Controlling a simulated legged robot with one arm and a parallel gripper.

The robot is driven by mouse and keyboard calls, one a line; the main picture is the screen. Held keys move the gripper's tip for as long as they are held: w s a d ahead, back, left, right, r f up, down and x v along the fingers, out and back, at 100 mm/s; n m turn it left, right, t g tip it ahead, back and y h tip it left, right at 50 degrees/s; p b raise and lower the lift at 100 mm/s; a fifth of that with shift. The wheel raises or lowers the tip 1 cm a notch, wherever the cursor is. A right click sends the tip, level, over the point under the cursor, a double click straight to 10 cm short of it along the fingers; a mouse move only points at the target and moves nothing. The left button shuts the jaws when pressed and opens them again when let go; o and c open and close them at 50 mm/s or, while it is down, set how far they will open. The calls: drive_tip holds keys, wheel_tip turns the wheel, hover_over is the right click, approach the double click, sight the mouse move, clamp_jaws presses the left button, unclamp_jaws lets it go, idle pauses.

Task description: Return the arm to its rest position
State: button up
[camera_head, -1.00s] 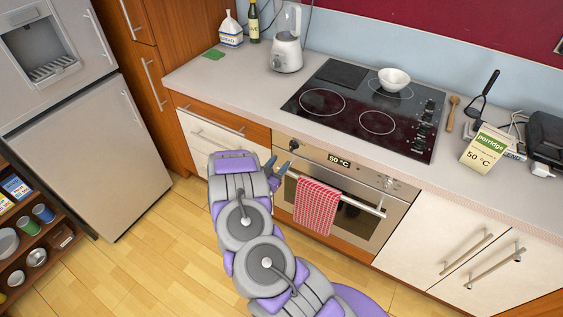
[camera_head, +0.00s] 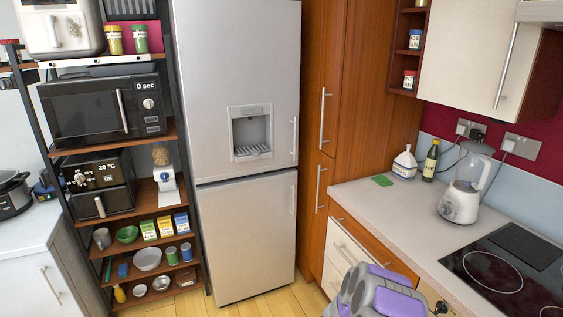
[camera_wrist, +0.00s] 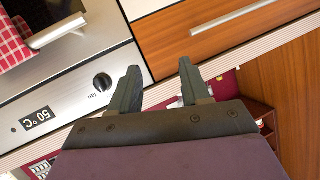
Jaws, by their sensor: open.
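My gripper (camera_wrist: 162,88) is open and empty in the wrist view, with its two dark fingers apart. It hangs in front of the oven front (camera_wrist: 70,95) and the wooden drawer (camera_wrist: 185,35). In the head view only the top of my grey and purple arm shows at the bottom edge, in front of the counter's drawers; the fingers are not clearly visible there.
A fridge (camera_head: 240,230) stands in the middle of the head view. A shelf with a microwave (camera_head: 100,105) is left of it. The counter (camera_head: 385,210) on the right holds a blender (camera_head: 465,195), a bottle (camera_head: 430,160) and a hob (camera_head: 505,270).

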drive_tip(key=w+a+r+n+t+y, duration=0.1)
drive_tip(key=a+r+n+y, duration=0.1)
drive_tip(key=a+r+y, duration=0.35)
drive_tip(key=w+a+r+n+y, duration=0.1)
drive_tip(key=w+a+r+y, duration=0.15)
drive_tip(key=a, duration=0.65)
drive_tip(key=s+a+r+n+g+y, duration=0.2)
drive_tip(key=s+a+r+n+y, duration=0.3)
drive_tip(key=s+a+r, duration=0.6)
drive_tip(key=s+a+r+n+g, duration=0.1)
drive_tip(key=s+r+n+g, duration=0.1)
drive_tip(key=s, duration=0.5)
drive_tip(key=s+a+r+n+g, duration=0.1)
drive_tip(key=s+g, duration=0.1)
drive_tip(key=s, duration=0.5)
drive_tip(key=s+d+r+n+g+h, duration=0.1)
drive_tip(key=s+d, duration=0.3)
drive_tip(key=s, duration=0.9)
drive_tip(key=s+d+r+g+h, duration=0.1)
drive_tip(key=s+d+r+g, duration=0.1)
drive_tip(key=s, duration=1.1)
drive_tip(key=d+g, duration=0.1)
drive_tip(key=g, duration=0.1)
drive_tip(key=shift+d+r+n+g, duration=0.15)
drive_tip(key=shift+d+n+g, duration=0.15)
drive_tip(key=shift+d+n, duration=0.1)
